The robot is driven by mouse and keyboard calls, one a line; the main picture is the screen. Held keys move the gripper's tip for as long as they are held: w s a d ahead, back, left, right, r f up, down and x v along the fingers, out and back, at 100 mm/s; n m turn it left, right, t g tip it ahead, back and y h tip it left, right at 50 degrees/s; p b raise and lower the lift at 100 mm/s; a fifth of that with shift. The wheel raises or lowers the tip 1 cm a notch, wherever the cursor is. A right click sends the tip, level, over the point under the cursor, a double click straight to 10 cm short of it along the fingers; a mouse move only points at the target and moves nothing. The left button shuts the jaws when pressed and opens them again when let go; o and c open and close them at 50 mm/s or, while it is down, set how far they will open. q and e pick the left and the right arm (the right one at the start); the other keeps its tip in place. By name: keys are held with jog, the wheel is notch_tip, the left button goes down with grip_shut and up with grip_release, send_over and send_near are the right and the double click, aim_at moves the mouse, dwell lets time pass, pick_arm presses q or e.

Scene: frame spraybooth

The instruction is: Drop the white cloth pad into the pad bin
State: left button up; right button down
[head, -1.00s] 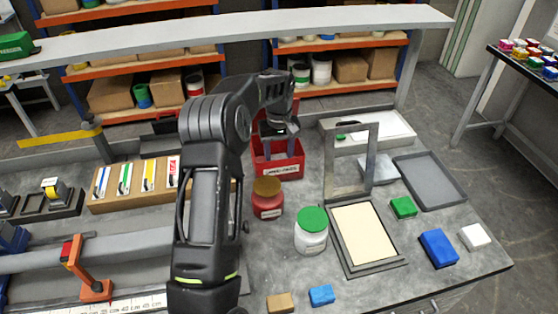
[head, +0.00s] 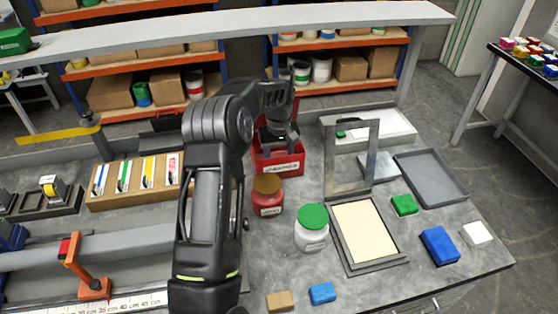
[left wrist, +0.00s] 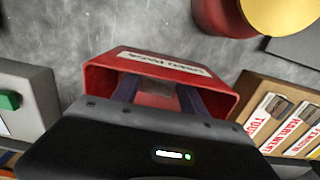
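The red pad bin (head: 279,165) stands on the bench, its label facing front. My left gripper (head: 279,138) reaches down into its mouth. In the left wrist view the bin (left wrist: 215,97) surrounds the two dark fingers of my left gripper (left wrist: 158,97), which are some way apart. A dim greyish patch (left wrist: 158,90) shows between them; I cannot tell whether it is the cloth pad, held or lying, or the bin's inside. A small white block (head: 477,235) lies at the right of the bench; I cannot tell whether it is cloth. My right gripper is out of view.
A red jar (head: 267,195) and a green-lidded white jar (head: 312,228) stand close in front of the bin. An upright grey frame (head: 331,165) stands to its right, behind a cream screen (head: 364,232). Blue (head: 439,246) and green (head: 404,205) blocks lie farther right.

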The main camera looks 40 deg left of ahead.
pick_arm(q)
jog(key=o, duration=0.4)
jog(key=shift+r, duration=0.1)
jog(key=shift+r+p, duration=0.55)
jog(key=shift+r, duration=0.05)
notch_tip(320, 180, up, 12)
jog(key=shift+f, duration=0.1)
dwell(0.7)
